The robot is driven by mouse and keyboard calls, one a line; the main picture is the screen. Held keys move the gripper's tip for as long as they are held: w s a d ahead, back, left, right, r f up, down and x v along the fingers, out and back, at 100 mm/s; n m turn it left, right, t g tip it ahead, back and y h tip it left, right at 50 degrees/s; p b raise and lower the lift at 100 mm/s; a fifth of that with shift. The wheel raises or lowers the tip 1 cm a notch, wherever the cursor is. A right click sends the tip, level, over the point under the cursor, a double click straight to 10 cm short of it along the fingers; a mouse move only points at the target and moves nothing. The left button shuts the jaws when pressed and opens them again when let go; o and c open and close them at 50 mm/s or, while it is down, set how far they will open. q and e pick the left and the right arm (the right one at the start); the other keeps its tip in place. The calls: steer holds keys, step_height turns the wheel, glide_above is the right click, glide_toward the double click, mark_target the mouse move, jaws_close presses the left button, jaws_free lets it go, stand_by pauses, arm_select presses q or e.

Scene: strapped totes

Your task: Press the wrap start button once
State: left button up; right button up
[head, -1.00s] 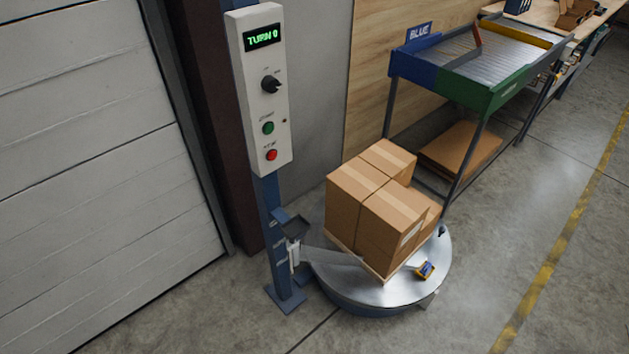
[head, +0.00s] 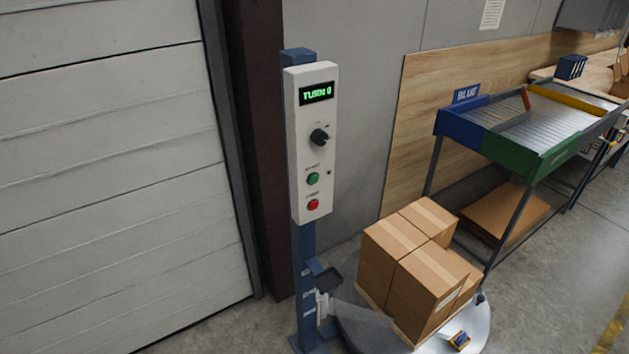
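The white control box (head: 315,150) is mounted on a blue post (head: 305,265). Its display (head: 316,93) shows green text that looks like "TURN 0". Below the display are a black knob (head: 319,136), a green button (head: 313,179) and a red button (head: 313,204). The small labels by the buttons are too blurred to read surely; the green one is likely the start button. Stacked cardboard boxes (head: 408,262) stand on a pallet on the round metal turntable (head: 365,331) beside the post. Neither of my grippers is in view.
A roller-top stand (head: 520,120) with blue and green sides and a "BLUE" sign (head: 466,93) is at the right, with flat cardboard (head: 505,212) below. A workbench is behind it. A white shutter door (head: 110,170) fills the left.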

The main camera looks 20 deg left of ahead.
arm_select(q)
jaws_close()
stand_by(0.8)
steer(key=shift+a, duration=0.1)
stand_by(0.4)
